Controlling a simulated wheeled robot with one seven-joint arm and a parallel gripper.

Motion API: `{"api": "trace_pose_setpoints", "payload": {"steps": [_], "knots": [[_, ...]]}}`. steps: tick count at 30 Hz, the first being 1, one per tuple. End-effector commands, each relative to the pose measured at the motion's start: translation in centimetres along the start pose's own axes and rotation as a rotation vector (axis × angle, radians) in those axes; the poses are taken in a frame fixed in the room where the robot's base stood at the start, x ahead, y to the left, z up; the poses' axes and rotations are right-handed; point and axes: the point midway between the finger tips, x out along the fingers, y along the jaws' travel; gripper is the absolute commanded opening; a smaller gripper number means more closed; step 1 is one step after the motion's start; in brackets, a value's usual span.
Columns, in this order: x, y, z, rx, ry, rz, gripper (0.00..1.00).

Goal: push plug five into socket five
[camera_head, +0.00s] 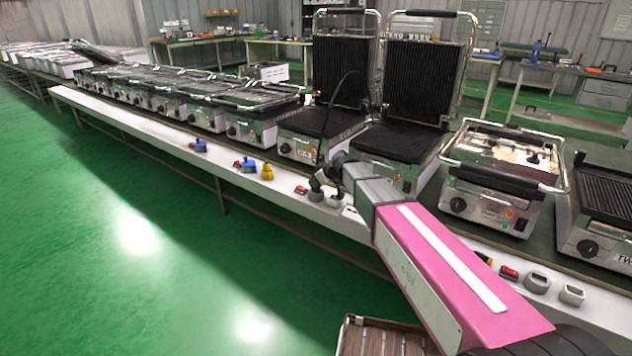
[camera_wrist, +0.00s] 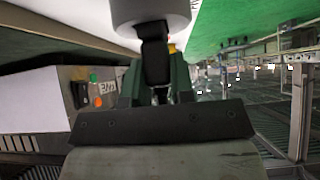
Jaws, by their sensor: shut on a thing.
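My gripper (camera_head: 322,180) is low over the white front ledge of the bench, beside the grey sockets. In the wrist view my gripper (camera_wrist: 157,78) has its dark green fingers shut on a dark plug (camera_wrist: 154,45). A rounded grey piece (camera_wrist: 150,10) lies directly beyond the plug's end and looks in line with it. It appears to be a socket, but I cannot tell how deep the plug sits. In the head view a grey socket (camera_head: 315,196) is just under the gripper, which mostly hides the plug. A second grey socket (camera_head: 337,201) is right beside it. No number is readable.
Contact grills line the bench; two have raised lids (camera_head: 338,70) behind my gripper. A thin black cable (camera_head: 333,112) arches up behind it. A yellow socket (camera_head: 267,171) and blue ones (camera_head: 245,165) are further left on the ledge.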

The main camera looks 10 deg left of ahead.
Motion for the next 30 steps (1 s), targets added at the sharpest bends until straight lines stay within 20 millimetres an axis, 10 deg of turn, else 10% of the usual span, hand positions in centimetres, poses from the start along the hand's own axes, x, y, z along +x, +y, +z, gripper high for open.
{"api": "trace_pose_setpoints", "payload": {"steps": [13, 14, 16, 30], "knots": [[0.7, 0.0, 0.6, 0.000, 0.001, 0.001, 0.00], [0.6, 0.0, 0.6, -0.001, 0.001, 0.001, 0.33], [0.6, 0.0, 0.6, -0.001, 0.001, 0.001, 0.53], [-1.1, -0.1, 0.7, 0.000, 0.000, 0.001, 0.53]]}}
